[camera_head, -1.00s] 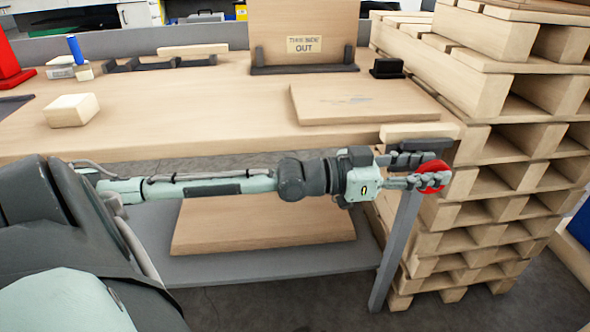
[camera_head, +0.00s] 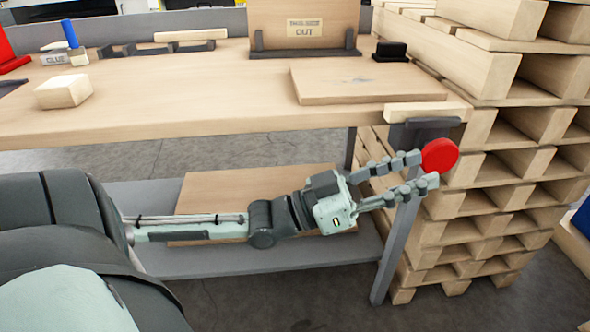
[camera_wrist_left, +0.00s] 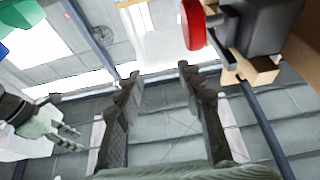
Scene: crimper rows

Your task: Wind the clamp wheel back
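The clamp wheel is a red disc (camera_head: 440,155) at the table's front right corner, below a dark clamp body (camera_head: 420,131). My left gripper (camera_head: 426,169) is open, its fingers spread and pointing right toward the wheel. In the left wrist view, the space between the fingertips (camera_wrist_left: 158,77) is empty and the red wheel (camera_wrist_left: 193,24) shows beyond them, above the right finger. I cannot tell whether a fingertip touches the wheel. My right gripper (camera_wrist_left: 70,137) shows small at the left of the left wrist view, with its fingers apart.
The wooden table (camera_head: 200,105) carries a flat board (camera_head: 365,82), a small wood block (camera_head: 62,91) and an upright sign panel (camera_head: 304,24). A table leg (camera_head: 392,250) stands under the clamp. Stacked pallets (camera_head: 490,190) stand close on the right.

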